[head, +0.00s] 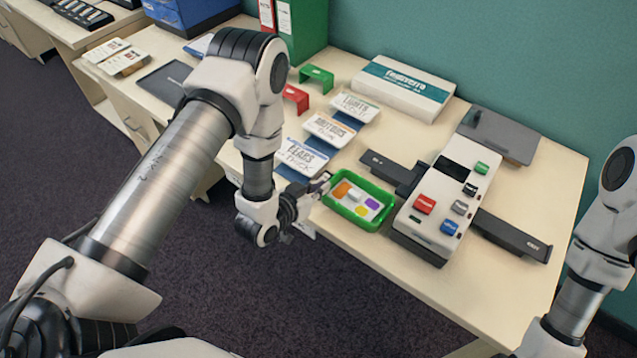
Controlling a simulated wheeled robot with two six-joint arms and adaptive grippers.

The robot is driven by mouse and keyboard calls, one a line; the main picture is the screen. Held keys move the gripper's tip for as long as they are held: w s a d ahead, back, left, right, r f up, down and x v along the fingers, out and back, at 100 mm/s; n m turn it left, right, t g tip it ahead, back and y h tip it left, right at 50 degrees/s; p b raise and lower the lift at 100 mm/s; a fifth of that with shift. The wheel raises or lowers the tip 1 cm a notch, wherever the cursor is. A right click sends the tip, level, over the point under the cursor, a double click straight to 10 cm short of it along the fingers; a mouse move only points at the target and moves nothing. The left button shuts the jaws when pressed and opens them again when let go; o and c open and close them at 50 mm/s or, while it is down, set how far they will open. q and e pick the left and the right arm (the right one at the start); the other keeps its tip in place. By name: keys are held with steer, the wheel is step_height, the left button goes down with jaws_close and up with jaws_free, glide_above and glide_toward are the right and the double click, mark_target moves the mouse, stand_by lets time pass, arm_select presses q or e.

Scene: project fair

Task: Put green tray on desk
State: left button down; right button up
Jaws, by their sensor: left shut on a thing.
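The green tray (374,220) is a small shallow tray with colored pieces in it, orange, white, yellow and purple. It is at the front edge of the desk (490,300), left of a white device. My left gripper (321,184) reaches in from the left and is shut on the tray's left rim. The tray looks level. I cannot tell whether its underside touches the desk or is slightly above it. My right arm shows at the right edge, but its gripper is out of view.
A white device (450,190) with colored buttons stands right of the tray, with dark bars on both sides. Label cards (328,129), red and green stands (316,78) and a white box (403,87) lie behind. The desk's front right is clear.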

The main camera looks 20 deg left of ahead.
arm_select(q)
steer(key=c, duration=1.7)
jaws_free()
steer(key=shift+d, duration=0.1)
steer(key=o, duration=0.4)
steer(key=shift+s, duration=0.1)
steer(key=b+v, duration=0.2)
steer(key=v, duration=1)
steer(key=s+a+f+n+g+y, duration=0.1)
steer(key=s+f+g, duration=0.3)
steer(key=s+f, duration=0.1)
steer(key=s+f+n+g+y, duration=0.1)
steer(key=s+f+g, duration=0.3)
steer(key=s, duration=0.3)
steer(key=s+a+f+n+g+y, duration=0.1)
steer(key=s+f+g+y, duration=0.1)
steer(key=s+f+g, duration=0.3)
steer(key=shift+s+a+f, duration=0.35)
steer(key=shift+s+f, duration=0.05)
steer(key=shift+f, duration=0.2)
